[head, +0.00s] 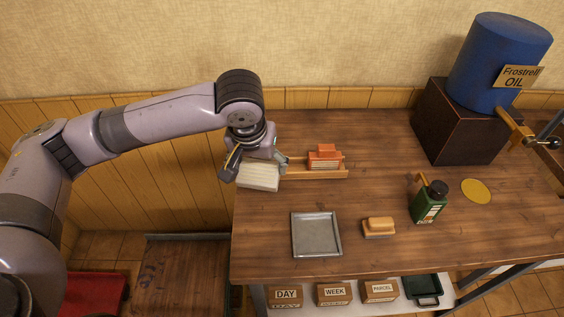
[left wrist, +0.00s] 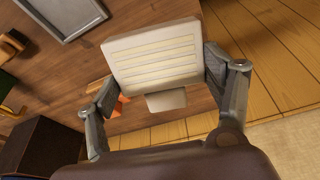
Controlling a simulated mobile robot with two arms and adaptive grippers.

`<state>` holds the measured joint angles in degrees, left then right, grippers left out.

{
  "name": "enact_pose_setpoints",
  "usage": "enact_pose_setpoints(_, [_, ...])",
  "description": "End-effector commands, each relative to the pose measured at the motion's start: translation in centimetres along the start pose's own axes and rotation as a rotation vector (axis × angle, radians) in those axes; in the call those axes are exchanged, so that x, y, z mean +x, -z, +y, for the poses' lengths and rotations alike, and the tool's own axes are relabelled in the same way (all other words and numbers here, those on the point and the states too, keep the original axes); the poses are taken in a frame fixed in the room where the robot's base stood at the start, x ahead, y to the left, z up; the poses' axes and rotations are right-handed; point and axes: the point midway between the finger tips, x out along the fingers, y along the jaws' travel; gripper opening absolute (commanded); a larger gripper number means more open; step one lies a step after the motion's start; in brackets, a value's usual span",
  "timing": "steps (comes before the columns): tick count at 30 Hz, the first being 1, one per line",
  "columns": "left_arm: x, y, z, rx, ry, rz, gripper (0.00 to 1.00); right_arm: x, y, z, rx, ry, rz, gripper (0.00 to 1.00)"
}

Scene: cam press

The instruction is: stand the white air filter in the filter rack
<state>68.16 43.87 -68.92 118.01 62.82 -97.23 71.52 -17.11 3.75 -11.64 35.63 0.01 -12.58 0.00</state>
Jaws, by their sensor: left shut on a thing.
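The white air filter (head: 258,179) is in my left gripper (head: 256,160), at the left end of the filter rack in the head view. In the left wrist view the filter (left wrist: 153,62) shows its pleated face between the two fingers of the left gripper (left wrist: 158,85), which are shut on it. The wooden filter rack (head: 335,174) stands at the back left of the table, with an orange filter (head: 324,154) upright in it. The filter and arm hide the rack's left end; I cannot tell whether the filter touches it. My right gripper is not in view.
A grey metal tray (head: 316,234), an orange-and-cream brush or sponge (head: 378,227) and a green bottle (head: 430,202) stand on the wooden table (head: 390,158). A blue oil drum (head: 498,62) sits on a dark box (head: 458,122). Labelled boxes (head: 334,294) are on a shelf below.

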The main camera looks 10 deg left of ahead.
Motion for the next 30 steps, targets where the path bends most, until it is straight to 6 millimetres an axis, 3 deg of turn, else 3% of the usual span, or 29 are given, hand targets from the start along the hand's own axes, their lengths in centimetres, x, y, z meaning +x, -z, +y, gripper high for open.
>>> enact_pose_setpoints(1, [0.4,2.6,0.3,0.013,-0.003,0.09,0.45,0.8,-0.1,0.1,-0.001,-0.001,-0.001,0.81])
enact_pose_setpoints(3, [0.1,6.1,0.5,0.057,-0.02,0.225,0.45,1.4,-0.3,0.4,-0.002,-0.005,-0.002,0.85])
enact_pose_setpoints(6, [-0.8,9.9,0.3,0.143,-0.069,0.41,0.45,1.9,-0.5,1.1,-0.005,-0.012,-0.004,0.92])
enact_pose_setpoints(12, [-3.0,13.9,0.1,0.29,-0.198,0.672,0.45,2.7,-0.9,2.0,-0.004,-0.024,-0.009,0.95])
enact_pose_setpoints(19, [-5.5,15.9,0.1,0.421,-0.371,0.89,0.45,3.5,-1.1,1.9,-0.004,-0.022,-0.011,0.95])
enact_pose_setpoints(30, [-7.5,15.8,0.2,0.538,-0.603,1.07,0.45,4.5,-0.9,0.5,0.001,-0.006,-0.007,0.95])
